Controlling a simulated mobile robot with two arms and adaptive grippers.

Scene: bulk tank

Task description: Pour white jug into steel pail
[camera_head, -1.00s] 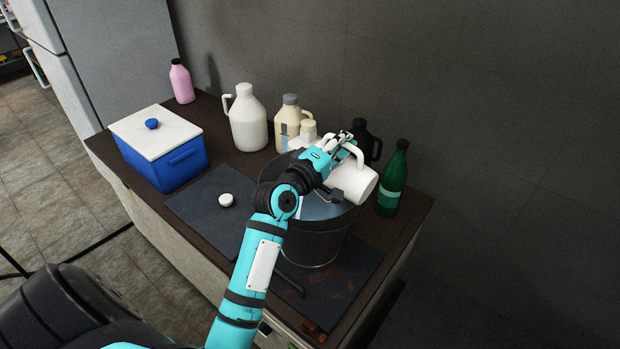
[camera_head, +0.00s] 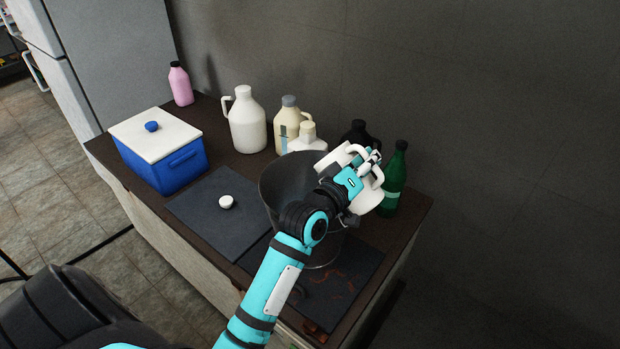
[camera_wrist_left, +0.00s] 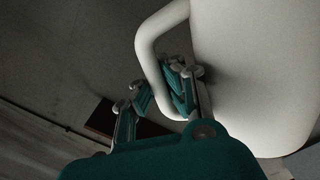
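My left gripper (camera_head: 368,165) is shut on the handle of a white jug (camera_head: 367,200) and holds it up over the right side of the dark steel pail (camera_head: 283,186). The jug is tilted. The left wrist view shows the jug's body (camera_wrist_left: 255,75) close up, with the gripper fingers (camera_wrist_left: 155,95) on either side of its handle. The pail stands on the counter, partly hidden by my arm and the jug. I cannot make out any stream, and the pail's contents are hidden. My right gripper is not in view.
Behind the pail stand another white jug (camera_head: 247,122), a cream jug (camera_head: 290,122), a smaller white bottle (camera_head: 307,138) and a black jug (camera_head: 358,134). A green bottle (camera_head: 394,178) is close right of the held jug. A blue cooler (camera_head: 165,166) and a white cap (camera_head: 226,201) are left.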

